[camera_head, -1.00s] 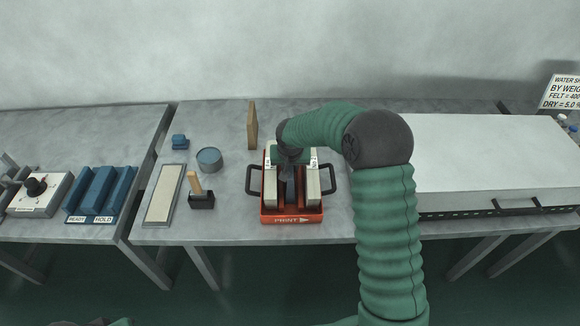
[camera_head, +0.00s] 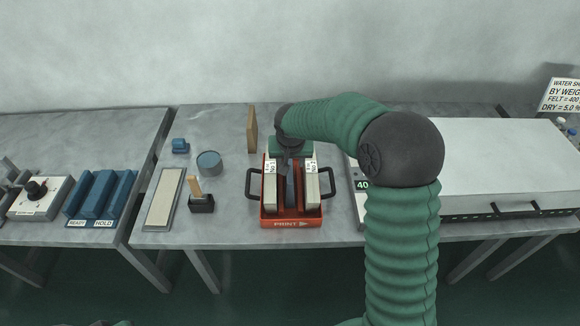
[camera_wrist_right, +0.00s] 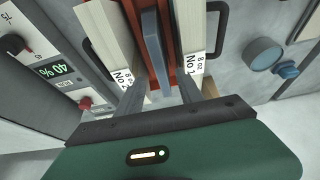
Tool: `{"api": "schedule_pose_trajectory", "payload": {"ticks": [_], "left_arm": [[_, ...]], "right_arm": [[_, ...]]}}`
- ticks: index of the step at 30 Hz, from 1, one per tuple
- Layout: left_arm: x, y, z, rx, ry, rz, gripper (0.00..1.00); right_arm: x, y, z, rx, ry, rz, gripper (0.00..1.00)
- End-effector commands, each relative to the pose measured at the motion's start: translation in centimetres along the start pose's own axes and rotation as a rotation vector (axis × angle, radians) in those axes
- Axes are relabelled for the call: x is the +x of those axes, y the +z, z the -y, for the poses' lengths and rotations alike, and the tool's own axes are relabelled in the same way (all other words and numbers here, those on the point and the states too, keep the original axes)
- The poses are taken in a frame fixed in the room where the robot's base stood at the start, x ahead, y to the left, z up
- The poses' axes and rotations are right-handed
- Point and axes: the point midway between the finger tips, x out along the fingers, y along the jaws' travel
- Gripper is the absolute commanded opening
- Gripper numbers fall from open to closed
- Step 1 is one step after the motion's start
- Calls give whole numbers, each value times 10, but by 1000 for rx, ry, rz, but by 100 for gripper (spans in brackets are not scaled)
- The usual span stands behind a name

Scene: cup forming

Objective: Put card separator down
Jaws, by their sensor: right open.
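The card separator, a slim blue-grey bar (camera_head: 290,188), stands in the middle of the red tray (camera_head: 291,223), between two pale card stacks. In the right wrist view the separator (camera_wrist_right: 155,50) lies ahead of the gap between my fingers, and the fingers appear clear of it. The stack labelled No 1 (camera_wrist_right: 190,30) and the stack labelled No 2 (camera_wrist_right: 105,30) flank it. My right gripper (camera_head: 288,160) is open over the tray's far end; it also shows in the right wrist view (camera_wrist_right: 169,92). My left gripper is not visible.
The tray has dark side handles (camera_head: 253,182). To its left are a black block with a wooden handle (camera_head: 201,203), a round tin (camera_head: 209,163) and a long pale slab (camera_head: 164,197). A wooden board (camera_head: 252,128) stands behind. A large white-topped unit (camera_head: 480,160) is on the right.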

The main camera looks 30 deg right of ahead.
Motion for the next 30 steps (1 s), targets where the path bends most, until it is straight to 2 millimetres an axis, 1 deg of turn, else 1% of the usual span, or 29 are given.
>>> {"api": "schedule_pose_trajectory", "payload": {"ticks": [1,3,6,8,10,11,12,14,15,18,19,21,22,30], "left_arm": [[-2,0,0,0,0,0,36],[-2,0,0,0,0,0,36],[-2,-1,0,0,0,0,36],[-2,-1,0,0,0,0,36],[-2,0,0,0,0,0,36],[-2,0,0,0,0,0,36],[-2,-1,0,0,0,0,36],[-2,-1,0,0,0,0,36],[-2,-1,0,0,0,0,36],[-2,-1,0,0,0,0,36],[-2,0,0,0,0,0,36],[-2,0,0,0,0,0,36],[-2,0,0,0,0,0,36],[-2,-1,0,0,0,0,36]], "right_arm": [[-12,-1,0,-1,0,-3,44],[-23,-1,0,0,1,-2,44],[-33,1,1,-5,-1,2,44],[-35,14,6,-38,-7,14,44],[-39,50,18,-126,-27,43,44],[-40,72,22,-175,-39,60,44],[-43,104,27,-246,-59,81,44],[-48,151,29,-340,-91,108,44],[-51,179,27,-395,-112,122,44],[-56,233,20,-487,-153,147,44],[-57,244,18,-505,-161,152,44],[-58,257,15,-526,-171,159,44],[-58,259,14,-531,-172,160,44],[-57,259,14,-531,-171,162,44]]}}
